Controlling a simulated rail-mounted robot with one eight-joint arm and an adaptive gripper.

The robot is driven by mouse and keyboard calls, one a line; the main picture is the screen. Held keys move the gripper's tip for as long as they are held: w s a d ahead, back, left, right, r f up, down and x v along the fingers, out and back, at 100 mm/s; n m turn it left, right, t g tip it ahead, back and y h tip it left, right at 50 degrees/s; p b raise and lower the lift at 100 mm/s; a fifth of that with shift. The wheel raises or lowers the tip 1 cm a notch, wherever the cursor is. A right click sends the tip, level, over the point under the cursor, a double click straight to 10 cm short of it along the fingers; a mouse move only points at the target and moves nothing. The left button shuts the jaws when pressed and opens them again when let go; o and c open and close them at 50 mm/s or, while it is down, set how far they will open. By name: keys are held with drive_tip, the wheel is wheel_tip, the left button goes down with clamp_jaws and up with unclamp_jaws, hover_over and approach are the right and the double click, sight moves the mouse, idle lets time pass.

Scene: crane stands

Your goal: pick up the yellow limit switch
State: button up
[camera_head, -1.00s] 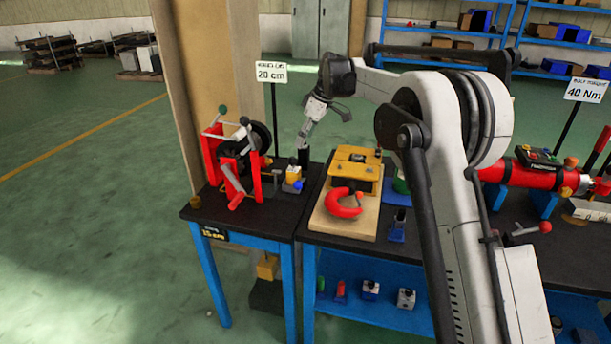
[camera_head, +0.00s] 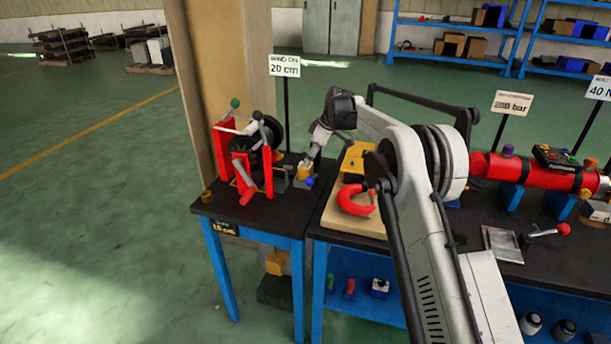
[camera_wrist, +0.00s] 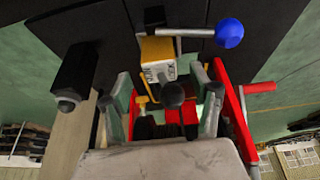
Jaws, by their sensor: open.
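A small yellow box (camera_head: 305,171) with a blue ball stands on the left bench, partly covered by my gripper; I cannot tell for sure that it is the limit switch. In the wrist view the yellow box (camera_wrist: 155,48) shows a white lettered face, and a metal rod runs from it to a blue ball (camera_wrist: 229,33). My gripper (camera_head: 309,158) is just above the box in the head view. In the wrist view my gripper (camera_wrist: 163,92) has its fingers spread, with a dark knob (camera_wrist: 172,95) between them. No grip on the box shows.
A red-framed winch (camera_head: 245,155) stands close left of the box; its red frame (camera_wrist: 235,120) is near the right finger in the wrist view. A sign post (camera_head: 286,110) rises behind. A red clamp (camera_head: 355,199) sits on the wooden board at right. The left bench's front strip is mostly clear.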

sight(305, 173)
drive_tip(key=shift+x, duration=2.9)
drive_tip(key=shift+d, duration=0.1)
clamp_jaws()
